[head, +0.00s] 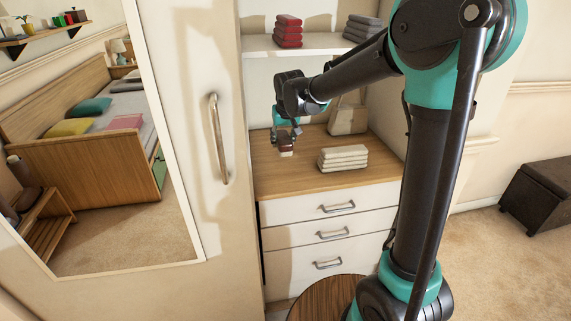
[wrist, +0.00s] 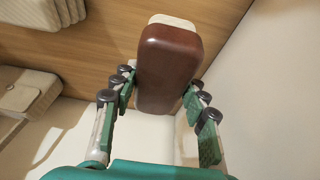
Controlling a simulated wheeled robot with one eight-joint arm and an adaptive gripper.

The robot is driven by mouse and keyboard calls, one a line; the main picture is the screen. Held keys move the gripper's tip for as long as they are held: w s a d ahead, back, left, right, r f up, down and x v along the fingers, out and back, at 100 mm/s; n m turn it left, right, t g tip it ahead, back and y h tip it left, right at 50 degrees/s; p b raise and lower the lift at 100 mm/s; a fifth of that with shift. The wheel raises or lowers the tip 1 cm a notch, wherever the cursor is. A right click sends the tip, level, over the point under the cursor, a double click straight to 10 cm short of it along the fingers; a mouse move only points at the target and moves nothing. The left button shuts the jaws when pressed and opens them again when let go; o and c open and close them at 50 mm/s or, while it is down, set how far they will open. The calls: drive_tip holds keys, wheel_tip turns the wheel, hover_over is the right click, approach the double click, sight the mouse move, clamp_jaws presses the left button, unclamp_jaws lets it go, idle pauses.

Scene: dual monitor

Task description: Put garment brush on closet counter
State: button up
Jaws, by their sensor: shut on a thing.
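The garment brush (wrist: 168,68) has a dark reddish-brown wooden back and a pale edge at its far end. In the wrist view my gripper (wrist: 160,95) is shut on it, with green finger pads on both sides. In the head view the brush (head: 286,146) hangs below my gripper (head: 286,136), over the left part of the closet counter (head: 290,180). The counter is a wooden top above white drawers. The brush's lower end is close to the wood; I cannot tell if it touches.
Folded cream cloths (head: 343,157) lie on the counter, right of the brush. A beige bag (head: 347,116) stands behind them. A shelf (head: 262,43) above holds red (head: 288,31) and grey folded clothes (head: 363,28). A mirrored closet door (head: 214,190) stands at left. The counter's front left is clear.

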sight(286, 144)
wheel_tip(286, 144, down, 11)
drive_tip(key=shift+r, duration=0.1)
idle(0.3)
drive_tip(key=o, duration=1.1)
drive_tip(key=v, duration=1.2)
drive_tip(key=shift+d, duration=0.1)
drive_tip(key=s+d+f+m, duration=0.1)
drive_tip(key=s+d+f, duration=0.3)
drive_tip(key=s+d, duration=0.3)
drive_tip(key=s+d+f+m, duration=0.1)
drive_tip(key=s+d+f, duration=0.3)
drive_tip(key=s+d, duration=0.4)
drive_tip(key=s+d+f+m+h, duration=0.1)
drive_tip(key=s+d+f, duration=0.3)
drive_tip(key=s+d, duration=0.4)
drive_tip(key=shift+d+f, duration=0.15)
drive_tip(key=shift+d, duration=0.8)
